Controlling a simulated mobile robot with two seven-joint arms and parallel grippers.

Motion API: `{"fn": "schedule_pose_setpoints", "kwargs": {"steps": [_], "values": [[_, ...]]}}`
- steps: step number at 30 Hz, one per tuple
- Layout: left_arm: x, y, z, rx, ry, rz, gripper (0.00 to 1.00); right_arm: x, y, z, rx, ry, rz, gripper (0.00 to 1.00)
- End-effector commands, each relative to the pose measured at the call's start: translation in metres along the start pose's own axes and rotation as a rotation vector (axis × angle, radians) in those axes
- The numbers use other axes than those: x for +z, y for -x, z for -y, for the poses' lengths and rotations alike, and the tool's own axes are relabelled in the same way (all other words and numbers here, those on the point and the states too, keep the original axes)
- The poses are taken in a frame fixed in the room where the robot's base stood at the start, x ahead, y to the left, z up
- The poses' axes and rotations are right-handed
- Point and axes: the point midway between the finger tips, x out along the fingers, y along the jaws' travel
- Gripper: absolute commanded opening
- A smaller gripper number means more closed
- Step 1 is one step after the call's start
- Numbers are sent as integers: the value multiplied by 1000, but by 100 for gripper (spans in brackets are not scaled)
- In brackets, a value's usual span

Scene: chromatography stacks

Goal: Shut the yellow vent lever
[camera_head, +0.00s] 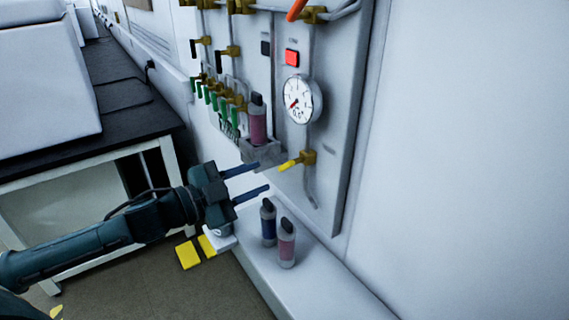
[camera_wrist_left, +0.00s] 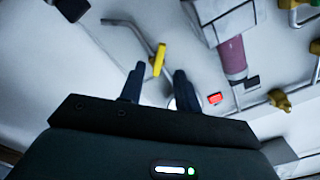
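The yellow vent lever (camera_head: 289,164) sticks out to the left and slightly down from a brass valve (camera_head: 308,157) low on the wall panel. In the left wrist view the yellow lever (camera_wrist_left: 159,60) lies just beyond the fingertips, roughly in line with the gap between them. My left gripper (camera_head: 263,177) is open and empty, its two fingers apart and pointing at the lever from the left. No contact with the lever shows. In the left wrist view the open gripper (camera_wrist_left: 158,84) also shows at the bottom. My right gripper is not in view.
A round gauge (camera_head: 298,100) and a red button (camera_head: 292,57) sit above the valve. A pink cartridge (camera_head: 258,121) stands in a grey holder (camera_head: 263,152) just above the gripper. Two bottles stand on the white ledge (camera_head: 297,276) below. Green-handled valves (camera_head: 213,97) are farther left.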

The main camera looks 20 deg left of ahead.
Motion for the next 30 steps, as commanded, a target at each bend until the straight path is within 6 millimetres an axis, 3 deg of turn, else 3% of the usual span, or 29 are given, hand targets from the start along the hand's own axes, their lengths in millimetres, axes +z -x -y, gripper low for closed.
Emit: {"fn": "schedule_pose_setpoints", "kwargs": {"steps": [15, 27, 30], "values": [[-1, -71, 1, -2, 1, -1, 33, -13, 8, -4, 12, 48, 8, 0], [0, -78, 0, 0, 1, 1, 33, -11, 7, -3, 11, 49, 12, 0], [0, -78, 0, 0, 1, 1, 25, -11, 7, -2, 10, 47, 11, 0]]}}
